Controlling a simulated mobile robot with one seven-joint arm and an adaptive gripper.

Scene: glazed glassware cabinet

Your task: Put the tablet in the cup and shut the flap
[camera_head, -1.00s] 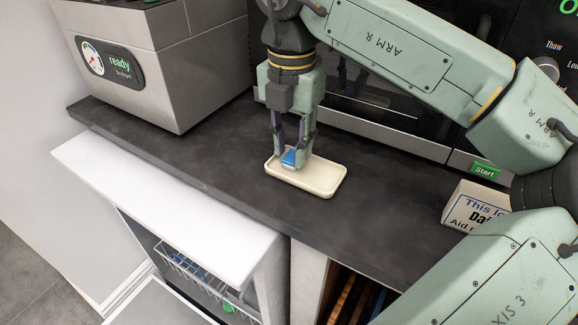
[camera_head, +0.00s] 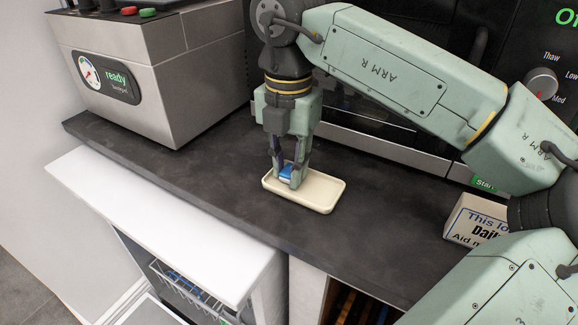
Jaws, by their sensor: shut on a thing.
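The tablet (camera_head: 286,172) is a small blue and white block at the left end of a cream tray (camera_head: 325,192) on the dark counter. My gripper (camera_head: 287,178) points down over the tray, with its fingers shut on the tablet. The tablet is low at the tray; I cannot tell whether it still touches the tray floor. Below the counter, a dishwasher-like unit stands open, with its door (camera_head: 150,312) lowered and a wire rack (camera_head: 185,287) partly showing. The cup and the flap of the detergent holder cannot be made out.
A grey coffee machine (camera_head: 160,75) stands on the counter at the left. A black microwave-like appliance (camera_head: 400,130) is behind my arm. A white card box with text (camera_head: 468,220) stands at the right. The counter (camera_head: 215,180) left of the tray is clear.

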